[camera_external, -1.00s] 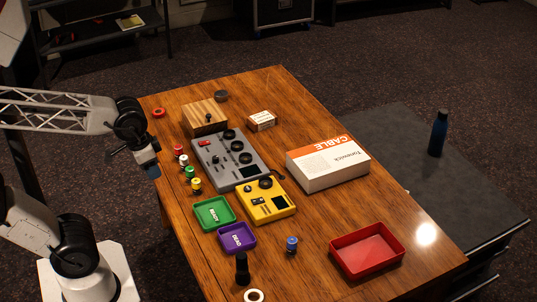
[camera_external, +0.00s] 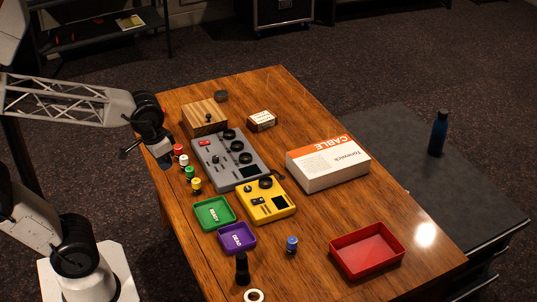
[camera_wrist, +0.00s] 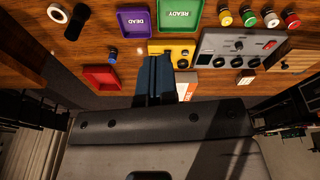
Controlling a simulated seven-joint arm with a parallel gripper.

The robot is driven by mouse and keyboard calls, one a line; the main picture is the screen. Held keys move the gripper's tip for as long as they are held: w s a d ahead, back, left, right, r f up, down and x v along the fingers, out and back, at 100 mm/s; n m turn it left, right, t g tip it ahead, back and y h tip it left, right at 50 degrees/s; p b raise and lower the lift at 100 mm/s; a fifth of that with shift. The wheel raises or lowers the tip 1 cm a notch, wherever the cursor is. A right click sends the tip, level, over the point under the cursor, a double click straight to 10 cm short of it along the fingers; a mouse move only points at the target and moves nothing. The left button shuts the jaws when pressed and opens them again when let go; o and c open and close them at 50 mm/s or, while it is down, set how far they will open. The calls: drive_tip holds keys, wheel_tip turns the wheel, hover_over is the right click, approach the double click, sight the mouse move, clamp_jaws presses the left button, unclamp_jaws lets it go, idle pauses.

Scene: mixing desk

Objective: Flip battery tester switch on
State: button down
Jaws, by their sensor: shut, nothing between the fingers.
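A yellow device (camera_external: 274,214), which looks like the battery tester, lies on the table below the grey console. It has a black knob, a dark square screen and a small dark control (camera_external: 257,201) that may be the switch; its position is too small to tell. The yellow device also shows in the wrist view (camera_wrist: 159,47), partly covered by my fingers. My gripper (camera_external: 164,163) is shut and empty, at the table's left edge, left of the colored cells and well apart from the yellow device. Its shut fingers (camera_wrist: 153,66) show in the wrist view.
A grey console (camera_external: 219,171) with several knobs adjoins the yellow device. Several colored cells (camera_external: 188,172) stand to its left. Green (camera_external: 200,220) and purple (camera_external: 226,246) trays lie below. A cable box (camera_external: 328,169) and red tray (camera_external: 345,262) stand right. A blue-topped cell (camera_external: 292,244) stands near front.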

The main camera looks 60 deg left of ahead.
drive_tip(key=w+f+n+g, duration=0.25)
drive_tip(key=w+n, duration=0.55)
drive_tip(key=w, duration=0.8)
drive_tip(key=n+g, duration=0.1)
drive_tip(key=n, duration=0.7)
hover_over(257, 201)
wheel_tip(257, 201, down, 9)
drive_tip(key=shift+w, duration=0.4)
drive_tip(key=shift+f, duration=0.1)
drive_tip(key=f, duration=0.4)
drive_tip(key=s+f, duration=0.1)
drive_tip(key=f, duration=0.8)
drive_tip(key=shift+s+f, duration=0.3)
drive_tip(key=shift+s, duration=0.05)
drive_tip(key=shift+f, duration=0.2)
drive_tip(key=shift+w+r, duration=0.1)
drive_tip(key=shift+w, duration=0.05)
drive_tip(key=shift+w+r, duration=0.25)
drive_tip(key=shift+w, duration=0.3)
